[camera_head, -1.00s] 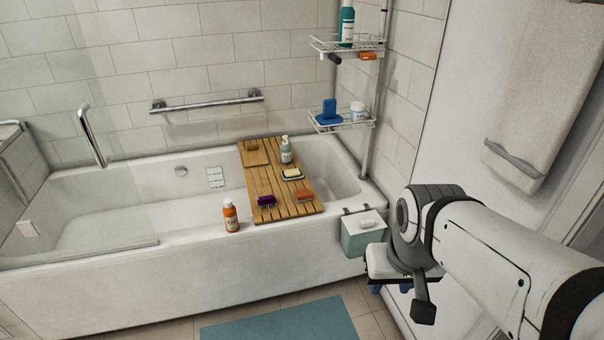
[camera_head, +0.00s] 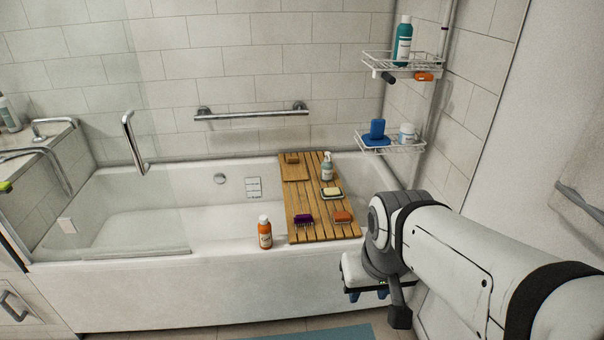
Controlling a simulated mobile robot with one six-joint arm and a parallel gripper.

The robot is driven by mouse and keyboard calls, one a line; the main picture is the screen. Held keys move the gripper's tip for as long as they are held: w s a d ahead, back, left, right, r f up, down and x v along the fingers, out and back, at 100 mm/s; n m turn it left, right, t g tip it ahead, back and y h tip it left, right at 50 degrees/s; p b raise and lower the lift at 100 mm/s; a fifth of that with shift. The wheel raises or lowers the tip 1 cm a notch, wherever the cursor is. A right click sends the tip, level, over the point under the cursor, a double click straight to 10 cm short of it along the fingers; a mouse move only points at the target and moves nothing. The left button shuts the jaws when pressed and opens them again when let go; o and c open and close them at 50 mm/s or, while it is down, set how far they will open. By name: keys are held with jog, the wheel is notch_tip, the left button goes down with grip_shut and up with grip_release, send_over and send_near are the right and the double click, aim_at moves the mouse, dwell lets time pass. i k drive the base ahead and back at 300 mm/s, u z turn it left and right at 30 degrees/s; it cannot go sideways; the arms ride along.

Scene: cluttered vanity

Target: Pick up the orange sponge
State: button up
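An orange block (camera_head: 343,216), which looks like a sponge, lies on the near right part of the wooden bath board (camera_head: 297,232). A second orange item (camera_head: 424,77) sits at the upper wire shelf; I cannot tell exactly what it is. My gripper (camera_head: 368,295) hangs below my arm at the right, in front of the tub's outer side, lower in the picture than the board. Its two blue fingertips show small and apart, with nothing seen between them. It is clear of the orange block.
A purple brush (camera_head: 303,221), a soap dish (camera_head: 331,194), a pump bottle (camera_head: 327,168) and a brown block (camera_head: 292,158) share the board. An orange bottle (camera_head: 265,232) stands on the tub rim (camera_head: 215,249). A blue item (camera_head: 377,130) sits on the lower shelf.

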aim_at(341, 216)
jog(key=u, duration=0.35)
jog(key=i, duration=1.6)
jog(key=z, duration=0.55)
jog(key=k, duration=0.65)
jog(key=z, duration=0.25)
jog(key=i, duration=0.7)
jog(key=u, duration=0.15)
